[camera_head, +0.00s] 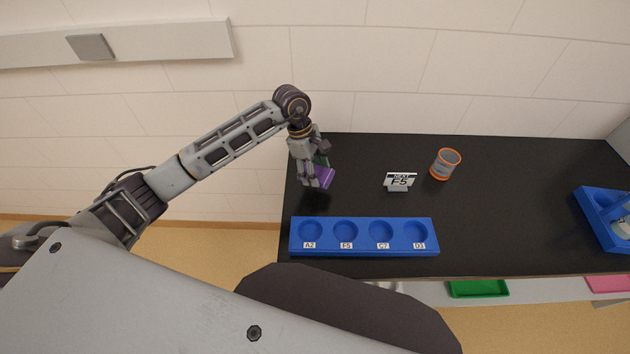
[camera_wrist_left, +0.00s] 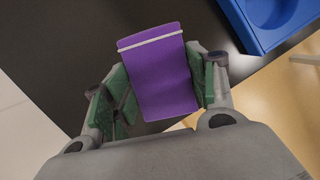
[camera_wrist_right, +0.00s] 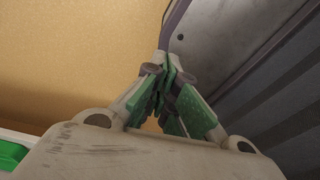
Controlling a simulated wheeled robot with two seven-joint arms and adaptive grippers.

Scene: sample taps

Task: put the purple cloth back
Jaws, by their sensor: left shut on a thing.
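The purple cloth (camera_head: 324,178) is a folded piece with a pale band near one end, seen best in the left wrist view (camera_wrist_left: 160,75). My left gripper (camera_head: 317,171) is shut on it, with the cloth between its green pads. It holds the cloth over the left part of the black bench, a dark shadow below it. My right gripper (camera_wrist_right: 167,68) shows only in its own wrist view, where its fingertips meet with nothing visible between them, away from the bench top.
A blue rack (camera_head: 364,248) with labelled round wells lies at the bench's front left. A blue holder (camera_head: 597,213) is at right. Green (camera_head: 478,288) and pink (camera_head: 607,284) trays sit below the front edge.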

